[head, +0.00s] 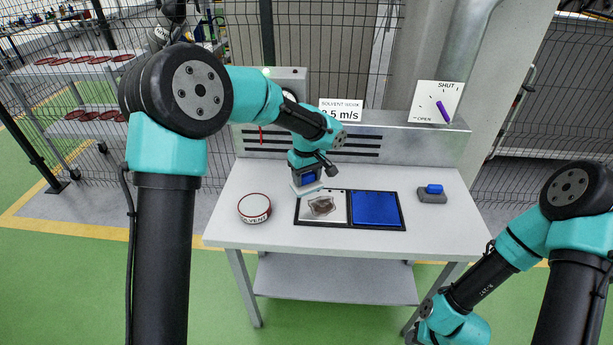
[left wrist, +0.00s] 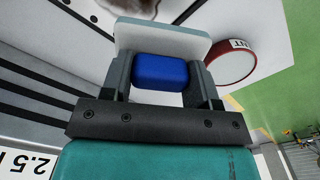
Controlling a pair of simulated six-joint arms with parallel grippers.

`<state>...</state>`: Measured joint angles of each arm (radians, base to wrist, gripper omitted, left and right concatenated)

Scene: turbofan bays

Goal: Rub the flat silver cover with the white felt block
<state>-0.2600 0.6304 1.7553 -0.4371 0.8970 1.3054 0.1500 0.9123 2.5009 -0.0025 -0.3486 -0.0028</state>
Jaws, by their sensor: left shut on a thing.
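The flat silver cover (head: 338,209) lies at the left of a dark-framed tray on the bench, with a brown smudge on its middle. My left gripper (head: 306,176) is shut on the blue grip of the white felt block (head: 309,190), just off the cover's upper left corner. In the left wrist view the blue grip sits between the fingers of the gripper (left wrist: 160,75), and the pale felt block (left wrist: 162,40) lies beyond it. I cannot tell whether the felt touches anything. My right gripper is out of view below the right arm.
A blue panel (head: 377,208) fills the tray's right half. A round red-rimmed solvent tin (head: 254,208) stands left of the tray. A grey block with a blue grip (head: 432,196) sits to the right. A dial with a purple pointer (head: 441,109) is behind. The bench front is clear.

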